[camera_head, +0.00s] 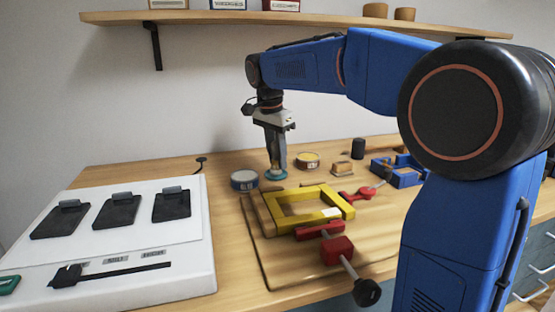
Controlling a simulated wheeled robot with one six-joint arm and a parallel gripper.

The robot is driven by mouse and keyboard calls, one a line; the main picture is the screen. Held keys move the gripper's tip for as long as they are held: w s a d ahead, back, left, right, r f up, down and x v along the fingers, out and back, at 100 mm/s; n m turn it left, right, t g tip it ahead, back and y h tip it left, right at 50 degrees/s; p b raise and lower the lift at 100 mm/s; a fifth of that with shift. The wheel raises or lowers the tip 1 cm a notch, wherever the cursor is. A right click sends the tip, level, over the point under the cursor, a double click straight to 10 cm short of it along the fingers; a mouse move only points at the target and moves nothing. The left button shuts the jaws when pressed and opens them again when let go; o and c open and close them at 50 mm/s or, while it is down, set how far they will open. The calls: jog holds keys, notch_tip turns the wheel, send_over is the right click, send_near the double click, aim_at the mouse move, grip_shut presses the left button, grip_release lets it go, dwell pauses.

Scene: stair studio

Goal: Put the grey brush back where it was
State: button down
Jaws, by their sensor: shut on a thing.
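My gripper (275,160) points straight down over the back middle of the bench and is shut. A long grey shape in line with its fingers appears to be the grey brush (277,148); fingers and brush are hard to tell apart at this size. Right below the tips is a small round teal thing (276,176) on the bench. I cannot tell whether the held thing touches it. The brush's bristles cannot be made out.
A blue-sided tin (244,181) stands close left of the tips, a yellow tin (307,160) close right. A yellow frame (305,210) with red clamps (337,250) lies in front on a board. A white panel (120,240) fills the left. A shelf (300,18) hangs above.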

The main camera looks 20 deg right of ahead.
jog(key=shift+f, duration=0.25)
jog(key=shift+f, duration=0.1)
jog(key=c, duration=1.5)
grip_release()
jog(key=r, duration=0.4)
jog(key=a+r, duration=0.1)
jog(key=r, duration=0.7)
jog(key=shift+s+a, duration=0.3)
jog(key=shift+s, duration=0.1)
